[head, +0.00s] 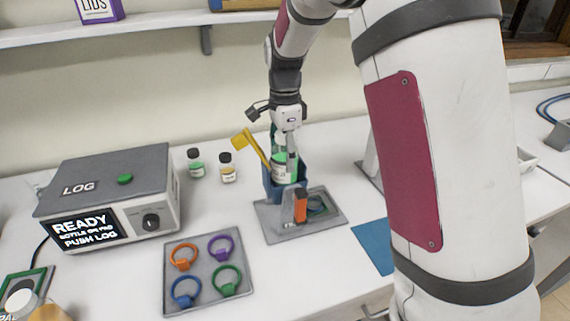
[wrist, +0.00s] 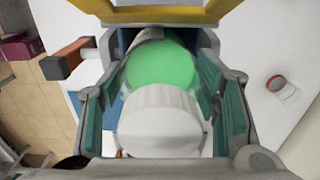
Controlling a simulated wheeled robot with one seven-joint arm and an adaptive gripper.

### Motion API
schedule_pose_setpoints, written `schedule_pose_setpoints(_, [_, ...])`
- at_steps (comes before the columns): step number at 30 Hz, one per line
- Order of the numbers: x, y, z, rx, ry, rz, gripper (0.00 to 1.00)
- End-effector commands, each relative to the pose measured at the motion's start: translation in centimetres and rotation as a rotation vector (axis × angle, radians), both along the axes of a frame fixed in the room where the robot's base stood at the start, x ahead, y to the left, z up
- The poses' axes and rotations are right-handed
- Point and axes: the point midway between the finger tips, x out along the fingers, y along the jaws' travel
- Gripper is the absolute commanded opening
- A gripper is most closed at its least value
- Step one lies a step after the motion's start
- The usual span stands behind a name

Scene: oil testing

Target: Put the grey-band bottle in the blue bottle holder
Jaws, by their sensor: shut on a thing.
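The bottle (head: 284,172) with green liquid is upright in the head view, below my gripper (head: 286,150). My gripper is shut on it. In the wrist view the bottle's whitish-grey upper part (wrist: 160,118) and green body (wrist: 162,65) lie between the two green-padded fingers. I cannot tell whether the bottle's base rests on the holder's floor.
The holder stands on a grey plate (head: 272,230) with an orange handle (head: 300,207). Two small bottles, one green (head: 196,165) and one yellow (head: 227,172), stand left of it. A LOG box (head: 110,190) and a tray with coloured rings (head: 205,265) are further left and front.

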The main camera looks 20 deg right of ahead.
Motion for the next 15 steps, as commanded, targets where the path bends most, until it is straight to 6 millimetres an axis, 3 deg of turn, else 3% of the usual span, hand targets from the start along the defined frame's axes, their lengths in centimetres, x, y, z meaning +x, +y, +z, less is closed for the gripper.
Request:
schedule_pose_setpoints(7, [-0.1, 0.0, -3.1, -0.001, 0.003, 0.001, 0.12])
schedule_pose_setpoints(15, [0.0, 0.0, -3.4, -0.001, -0.001, 0.001, 0.12])
